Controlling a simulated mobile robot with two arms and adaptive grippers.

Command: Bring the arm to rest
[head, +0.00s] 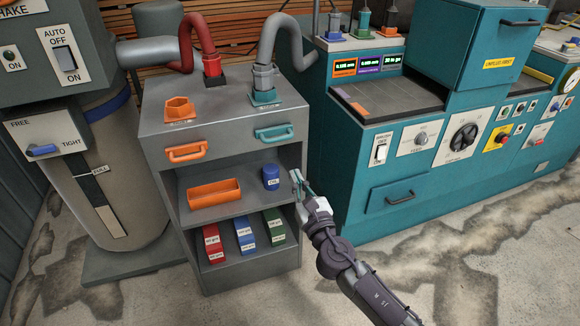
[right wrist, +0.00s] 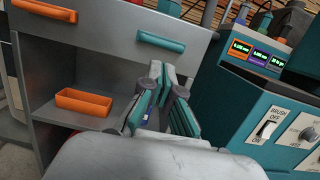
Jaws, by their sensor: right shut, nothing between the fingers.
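My right gripper (head: 303,186) is shut and empty. In the head view it is at the right edge of the grey cabinet's open shelf. My right arm reaches up to it from the lower right. In the right wrist view the closed fingers (right wrist: 165,92) point toward the cabinet (right wrist: 100,50), below its teal drawer handle (right wrist: 160,41). A blue can (head: 270,177) stands on the shelf just left of the gripper; in the wrist view the fingers mostly hide it. My left gripper does not show in either view.
An orange tray (head: 214,193) sits on the upper shelf. Red (head: 213,244), blue (head: 245,234) and green (head: 273,226) boxes stand on the lower shelf. A teal machine (head: 370,215) stands close right of the gripper. A grey drum machine (head: 110,180) stands left. Open floor lies in front.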

